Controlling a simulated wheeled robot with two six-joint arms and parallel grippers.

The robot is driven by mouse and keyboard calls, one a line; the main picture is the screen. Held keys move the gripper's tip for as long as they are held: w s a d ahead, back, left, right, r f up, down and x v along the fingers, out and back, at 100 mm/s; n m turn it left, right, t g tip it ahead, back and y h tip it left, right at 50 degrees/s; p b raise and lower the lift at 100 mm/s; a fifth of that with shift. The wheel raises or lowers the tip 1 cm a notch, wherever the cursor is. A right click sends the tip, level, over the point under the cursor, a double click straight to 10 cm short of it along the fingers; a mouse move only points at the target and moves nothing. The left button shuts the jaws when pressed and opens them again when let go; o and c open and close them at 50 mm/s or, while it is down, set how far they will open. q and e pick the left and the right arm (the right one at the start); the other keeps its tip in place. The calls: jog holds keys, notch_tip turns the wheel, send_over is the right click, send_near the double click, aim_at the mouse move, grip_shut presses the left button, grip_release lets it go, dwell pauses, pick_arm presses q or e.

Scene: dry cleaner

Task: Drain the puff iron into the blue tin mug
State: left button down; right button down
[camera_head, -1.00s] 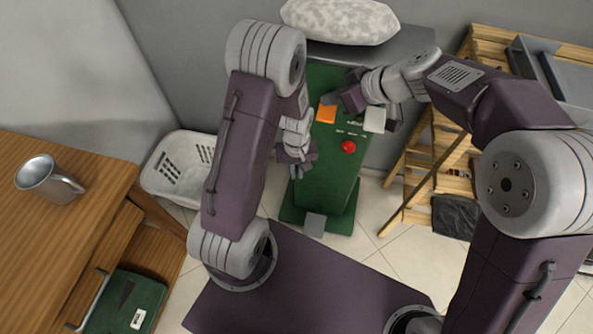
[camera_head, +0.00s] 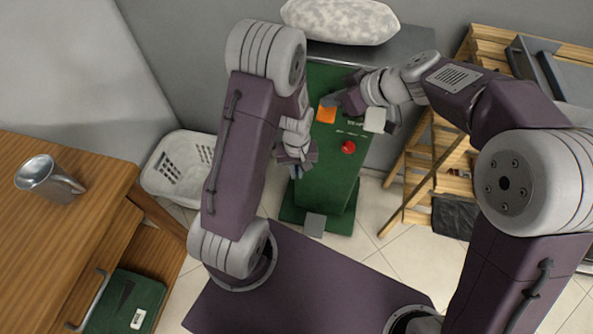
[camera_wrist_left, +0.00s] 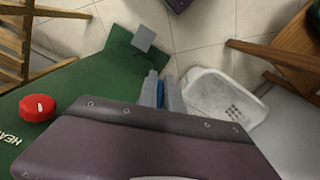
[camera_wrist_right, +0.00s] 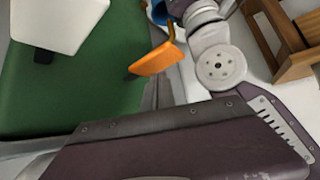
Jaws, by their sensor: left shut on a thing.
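The puff iron is a tall green cabinet (camera_head: 325,185) with an orange lever (camera_head: 326,114), a red knob (camera_head: 348,147) and a pale padded top (camera_head: 340,20). My left gripper (camera_head: 297,170) is low beside the cabinet's left side, shut on a blue thing (camera_wrist_left: 160,93), likely the blue tin mug, mostly hidden by the fingers. A blue patch (camera_wrist_right: 159,12) shows beyond the orange lever (camera_wrist_right: 156,59) in the right wrist view. My right gripper (camera_wrist_right: 160,92) is beside the lever, its fingers apparently together with nothing seen between them. Contact with the lever cannot be told.
A white basket (camera_head: 178,168) is on the floor between table and cabinet. A grey pedal (camera_head: 314,225) sits at the cabinet's foot. A wooden rack (camera_head: 440,165) stands at right.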

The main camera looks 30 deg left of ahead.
jog(key=shift+f, duration=1.45)
dwell(3.0)
jog(key=shift+r, duration=3.6)
jog(key=v, duration=1.2)
